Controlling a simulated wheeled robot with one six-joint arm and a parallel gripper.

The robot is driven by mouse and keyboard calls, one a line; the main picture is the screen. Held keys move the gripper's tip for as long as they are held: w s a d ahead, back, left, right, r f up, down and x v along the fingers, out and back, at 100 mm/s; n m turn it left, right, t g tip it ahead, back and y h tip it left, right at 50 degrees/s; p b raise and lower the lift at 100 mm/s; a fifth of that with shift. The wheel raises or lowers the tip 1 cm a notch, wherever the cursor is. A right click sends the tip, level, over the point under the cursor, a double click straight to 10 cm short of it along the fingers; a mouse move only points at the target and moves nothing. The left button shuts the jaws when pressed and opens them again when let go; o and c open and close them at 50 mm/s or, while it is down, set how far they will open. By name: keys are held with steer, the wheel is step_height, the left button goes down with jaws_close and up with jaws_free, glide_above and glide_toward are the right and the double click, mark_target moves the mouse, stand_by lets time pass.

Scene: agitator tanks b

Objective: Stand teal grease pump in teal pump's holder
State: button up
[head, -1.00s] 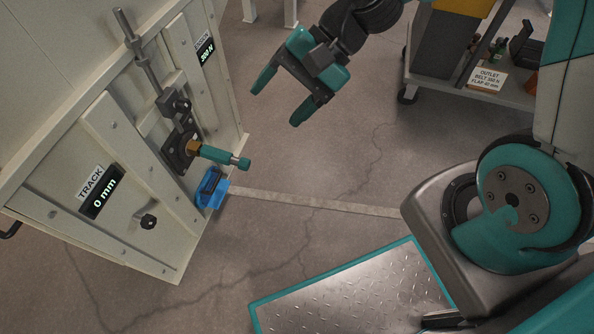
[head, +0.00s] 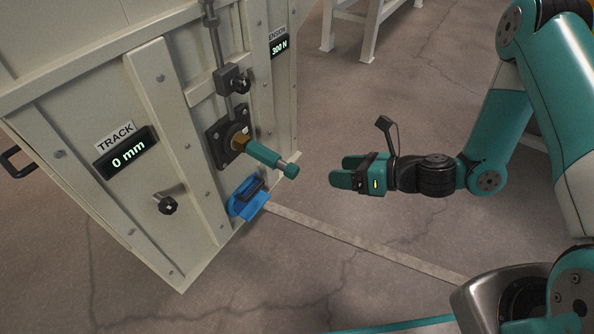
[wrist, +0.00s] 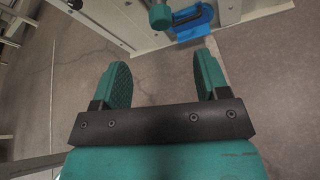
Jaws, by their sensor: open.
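The teal grease pump (head: 267,157) juts out level from a brass fitting on a dark square plate on the cream machine's side. Its outer end is a thin rod with a teal knob, which also shows at the top of the wrist view (wrist: 160,16). A blue holder (head: 240,204) with a dark loop sits below it, low on the panel; it shows behind the knob in the wrist view (wrist: 205,18). I cannot tell whether this is the teal pump's holder. My gripper (head: 338,172) is open and empty, pointing left, a short gap right of the knob.
The cream machine (head: 75,90) fills the left, with a dark track knob (head: 166,204) and a tension knob (head: 243,85) sticking out. A pale strip (head: 350,238) runs along the cracked floor. White legs (head: 372,35) stand at the back. The floor between is clear.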

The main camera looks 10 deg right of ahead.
mark_target(297, 171)
steer(key=b+x, duration=0.5)
steer(key=x, duration=0.8)
steer(key=shift+a+f, duration=0.1)
steer(key=shift+f, duration=0.05)
steer(key=shift+w+a+f+b, duration=0.1)
steer(key=shift+w+a+b, duration=0.25)
steer(key=shift+a, duration=0.2)
steer(key=shift+c, duration=0.5)
jaws_close()
steer(key=shift+s+d+p, duration=0.3)
steer(key=shift+s+d, duration=0.1)
steer(key=shift+d, duration=0.1)
